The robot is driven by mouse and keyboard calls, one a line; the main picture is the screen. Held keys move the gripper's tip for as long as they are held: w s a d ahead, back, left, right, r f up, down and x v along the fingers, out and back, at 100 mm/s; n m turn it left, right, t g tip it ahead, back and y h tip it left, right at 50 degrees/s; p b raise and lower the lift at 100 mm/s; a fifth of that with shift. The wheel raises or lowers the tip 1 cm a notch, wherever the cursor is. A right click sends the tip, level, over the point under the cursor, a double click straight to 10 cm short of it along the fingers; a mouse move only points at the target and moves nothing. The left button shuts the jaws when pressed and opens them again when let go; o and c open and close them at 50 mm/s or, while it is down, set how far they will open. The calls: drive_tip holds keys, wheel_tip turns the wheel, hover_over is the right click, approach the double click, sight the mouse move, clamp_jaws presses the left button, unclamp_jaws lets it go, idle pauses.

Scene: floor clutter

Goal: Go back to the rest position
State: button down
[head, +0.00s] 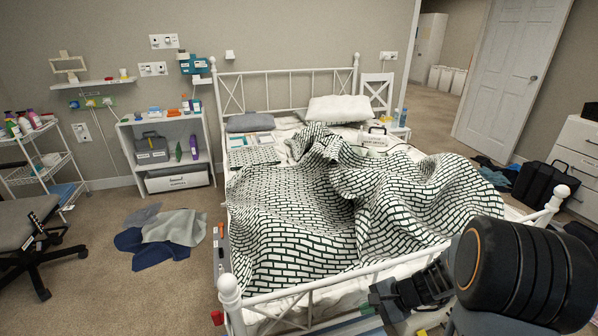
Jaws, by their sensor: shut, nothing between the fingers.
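My arm comes in at the lower right of the head view, with a thick dark section at the corner. My gripper (378,298) points left in front of the bed's white foot rail. It is shut, with nothing seen in it. It appears small and dark, and its fingertips are hard to make out. No task object other than my own arm is in play.
A white metal bed (229,292) with a rumpled patterned blanket (290,205) fills the middle. Clothes (165,235) lie on the carpet at left, near an office chair (30,225). A black bag (541,184) and dresser (578,145) stand at right. Carpet is bare around the clothes.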

drive_tip(key=s+r+n+h+p, duration=0.2)
drive_tip(key=r+n+p, duration=0.2)
drive_tip(key=r, duration=0.6)
drive_tip(key=s+a+r+n+t+h+p, duration=0.1)
drive_tip(key=s+r+n+h+p, duration=0.2)
drive_tip(key=r, duration=0.7)
drive_tip(key=s+r+n+h+p, duration=0.3)
drive_tip(key=r+n+p, duration=0.2)
drive_tip(key=r, duration=0.6)
drive_tip(key=shift+s+a+p, duration=0.2)
drive_tip(key=shift+p, duration=0.55)
drive_tip(key=shift+r, duration=0.1)
